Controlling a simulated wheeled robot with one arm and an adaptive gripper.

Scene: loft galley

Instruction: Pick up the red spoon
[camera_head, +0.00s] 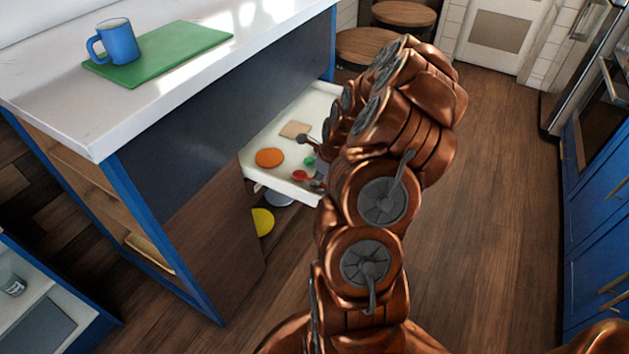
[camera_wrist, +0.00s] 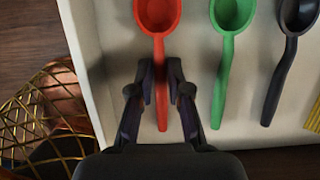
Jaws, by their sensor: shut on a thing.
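The red spoon (camera_wrist: 158,14) is in the open white drawer, its bowl toward the top of the wrist view and its handle running down between my fingers. My gripper (camera_wrist: 160,76) is shut on the spoon's handle, just below the bowl. Whether the spoon is lifted off the drawer floor is hard to tell. In the head view my arm hides most of the gripper.
A green spoon (camera_wrist: 226,60) lies close right of the red one, then a dark spoon (camera_wrist: 286,60). The drawer (camera_head: 252,172) also holds an orange disc (camera_head: 269,157) and a tan square (camera_head: 295,130). A blue mug (camera_head: 119,42) stands on a green board (camera_head: 185,45) on the counter.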

